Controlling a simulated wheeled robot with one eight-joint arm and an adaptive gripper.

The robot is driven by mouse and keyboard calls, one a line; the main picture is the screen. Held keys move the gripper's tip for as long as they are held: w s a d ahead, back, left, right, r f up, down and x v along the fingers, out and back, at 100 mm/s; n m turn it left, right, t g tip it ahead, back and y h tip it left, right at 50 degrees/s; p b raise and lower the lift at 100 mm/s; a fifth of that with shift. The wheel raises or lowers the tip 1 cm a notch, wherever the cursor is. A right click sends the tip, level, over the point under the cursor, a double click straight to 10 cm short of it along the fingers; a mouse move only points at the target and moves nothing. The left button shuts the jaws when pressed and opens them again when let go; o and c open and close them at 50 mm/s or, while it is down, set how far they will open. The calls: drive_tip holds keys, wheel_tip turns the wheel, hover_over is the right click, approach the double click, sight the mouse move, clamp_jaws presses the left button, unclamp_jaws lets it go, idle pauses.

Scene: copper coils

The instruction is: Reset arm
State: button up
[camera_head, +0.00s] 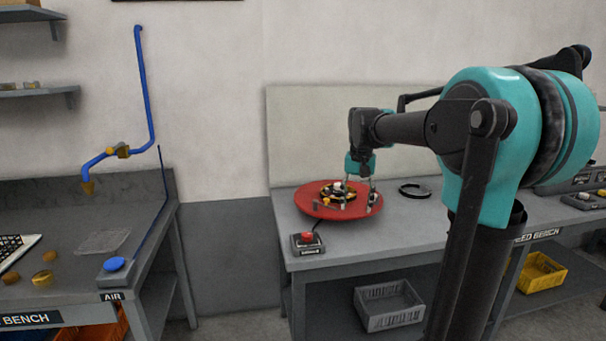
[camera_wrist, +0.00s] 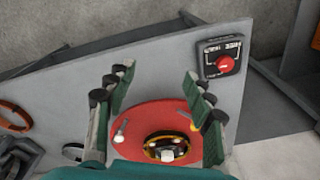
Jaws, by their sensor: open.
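My gripper (camera_head: 357,188) hangs from my arm over a round red plate (camera_head: 306,196) on the bench. In the wrist view my gripper (camera_wrist: 157,84) is open, its green and black fingers spread wide, with nothing between the tips. The red plate (camera_wrist: 150,115) also shows there, below the fingers. A yellow and black ring-shaped piece with a pale centre (camera_wrist: 167,147) lies on the plate; it also shows in the head view (camera_head: 338,190), partly behind the gripper. A small silver peg (camera_wrist: 121,131) stands on the plate beside it.
A red push button on a dark box (camera_head: 307,240) sits at the bench's front left corner. A black ring (camera_head: 415,191) lies right of the plate. A grey crate (camera_head: 389,304) and a yellow crate (camera_head: 541,273) are below. The air bench (camera_head: 85,205) stands left, across a gap.

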drive_tip(key=s+d+f+n+t, duration=0.3)
drive_tip(key=s+f, duration=2)
drive_tip(key=shift+c, duration=0.3)
